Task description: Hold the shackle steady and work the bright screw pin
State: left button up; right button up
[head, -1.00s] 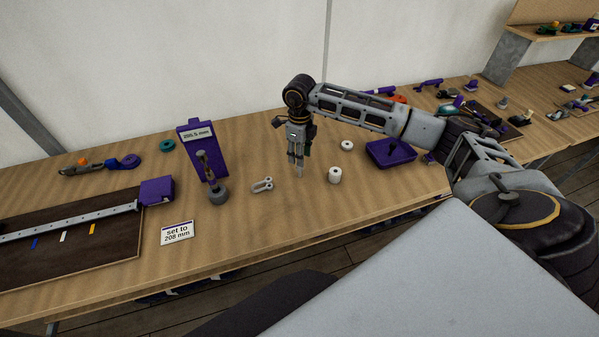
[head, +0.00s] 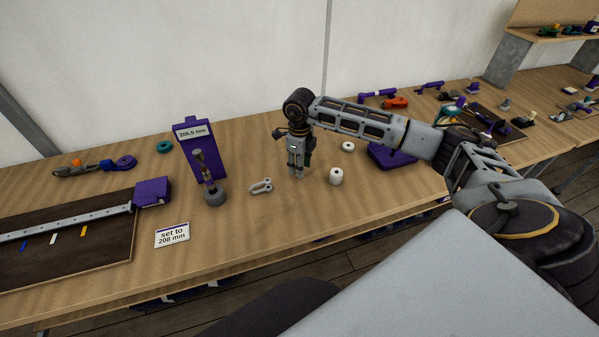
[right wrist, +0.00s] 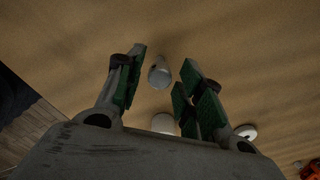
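The pale grey shackle (head: 261,186) lies on the bench left of my right gripper, with open space between them. I cannot make out its screw pin separately. My right gripper (head: 296,174) points down over the bench and holds nothing. In the right wrist view its fingers (right wrist: 160,92) stand apart, with green pads. A small pale rounded piece, which looks like the shackle (right wrist: 159,74), shows between and beyond the fingers. My left gripper is not in view.
A purple stand (head: 199,149) with a 206.5 mm readout and a grey tool (head: 207,180) stand left of the shackle. A "set to 208 mm" card (head: 172,235) lies in front. A white spool (head: 336,176) is right of the gripper. Bench in front is clear.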

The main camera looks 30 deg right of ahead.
grip_shut()
jog(key=shift+r+p, duration=1.6)
jog(key=shift+r, duration=1.45)
jog(key=shift+r, duration=0.1)
